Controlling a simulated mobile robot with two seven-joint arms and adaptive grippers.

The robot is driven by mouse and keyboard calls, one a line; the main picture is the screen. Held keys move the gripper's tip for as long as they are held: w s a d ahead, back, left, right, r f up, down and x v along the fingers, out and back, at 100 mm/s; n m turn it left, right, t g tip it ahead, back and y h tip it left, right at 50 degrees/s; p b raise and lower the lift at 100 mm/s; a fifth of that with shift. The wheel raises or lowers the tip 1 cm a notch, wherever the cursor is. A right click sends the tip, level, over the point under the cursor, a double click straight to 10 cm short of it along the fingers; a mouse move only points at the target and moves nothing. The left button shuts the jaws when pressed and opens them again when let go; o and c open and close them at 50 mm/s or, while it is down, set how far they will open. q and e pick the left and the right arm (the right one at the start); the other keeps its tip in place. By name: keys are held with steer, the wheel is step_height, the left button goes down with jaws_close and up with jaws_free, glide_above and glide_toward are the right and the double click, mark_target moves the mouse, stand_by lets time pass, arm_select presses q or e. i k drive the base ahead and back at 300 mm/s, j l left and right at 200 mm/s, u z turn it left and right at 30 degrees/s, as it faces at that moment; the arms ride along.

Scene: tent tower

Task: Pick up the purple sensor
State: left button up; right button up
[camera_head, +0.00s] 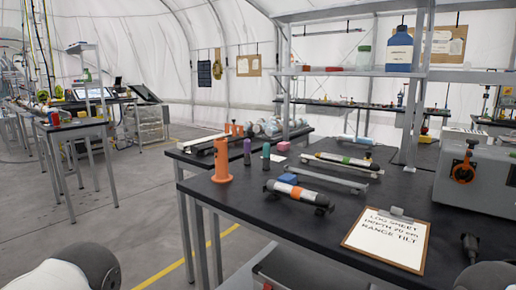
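The purple sensor (247,152) is a small upright cylinder on the black table, left of a similar upright teal-green cylinder (266,157). An orange cylindrical holder (222,162) stands to its front left. No gripper can be made out in the head view. Only parts of my arms show at the bottom left and bottom right corners, well in front of the sensor. Nothing is seen touching the sensor.
A dark cylinder with an orange band (296,193) lies in front, near a blue block (288,179). A clipboard (388,238) lies at the front right and a grey case (475,174) stands behind it. Shelf posts (416,100) rise behind.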

mark_target(247, 143)
steer(key=i+j+z, duration=0.3)
steer(key=j, duration=0.35)
steer(key=i+j+z, duration=0.1)
steer(key=i+j, duration=0.15)
steer(key=i+j+z, duration=0.15)
steer(key=j, duration=0.35)
